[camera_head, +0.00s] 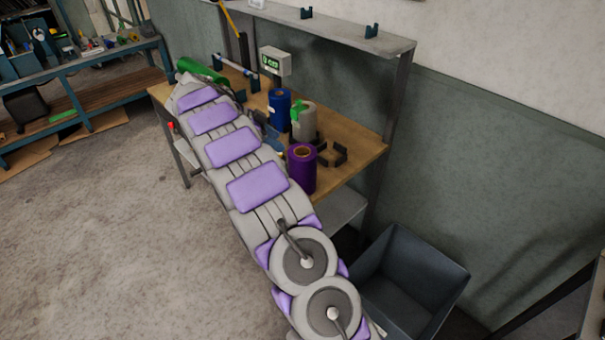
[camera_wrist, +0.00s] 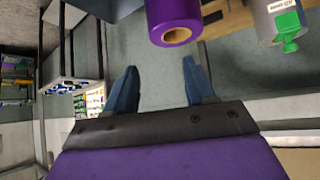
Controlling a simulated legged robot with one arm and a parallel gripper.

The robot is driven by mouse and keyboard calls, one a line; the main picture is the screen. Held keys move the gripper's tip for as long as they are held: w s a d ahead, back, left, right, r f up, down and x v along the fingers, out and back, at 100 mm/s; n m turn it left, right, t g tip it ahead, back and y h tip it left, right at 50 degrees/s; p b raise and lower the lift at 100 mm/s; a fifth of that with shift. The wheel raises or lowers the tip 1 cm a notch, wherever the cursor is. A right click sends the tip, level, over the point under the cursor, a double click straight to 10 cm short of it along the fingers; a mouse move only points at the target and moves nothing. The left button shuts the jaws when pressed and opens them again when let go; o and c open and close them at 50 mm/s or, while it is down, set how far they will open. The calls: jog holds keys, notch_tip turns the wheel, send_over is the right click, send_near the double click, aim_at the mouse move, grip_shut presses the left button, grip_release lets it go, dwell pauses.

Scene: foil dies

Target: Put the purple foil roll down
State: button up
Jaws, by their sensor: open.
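The purple foil roll (camera_head: 302,172) stands upright near the front right edge of the wooden bench, its brown core facing up. It shows in the wrist view at the top (camera_wrist: 174,22), beyond my fingertips. My gripper (camera_wrist: 160,78) is open, with its two blue fingers wide apart and nothing between them. The roll is apart from both fingers. In the head view my arm hides most of the gripper.
A grey roll with a green piece (camera_head: 304,122) and a blue roll (camera_head: 279,105) stand behind the purple roll. A dark holder (camera_head: 333,154) lies to its right on the bench (camera_head: 368,150). A grey bin (camera_head: 402,288) stands on the floor below.

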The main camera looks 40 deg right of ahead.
jog(key=b, duration=0.1)
send_near(305, 158)
jog(key=d+f, duration=0.1)
jog(key=f, duration=0.1)
jog(key=shift+s+d+r+b+x, duration=0.1)
jog(key=shift+b+x, duration=0.15)
jog(key=shift+x, duration=0.85)
jog(key=shift+s+d+r+b+x, duration=0.15)
jog(key=shift+b+x, duration=0.1)
jog(key=shift+x, duration=0.8)
jog(key=shift+r+b+x, duration=0.1)
jog(key=shift+b+x, duration=0.15)
jog(key=shift+x, duration=0.85)
jog(key=shift+c, duration=0.4)
grip_shut()
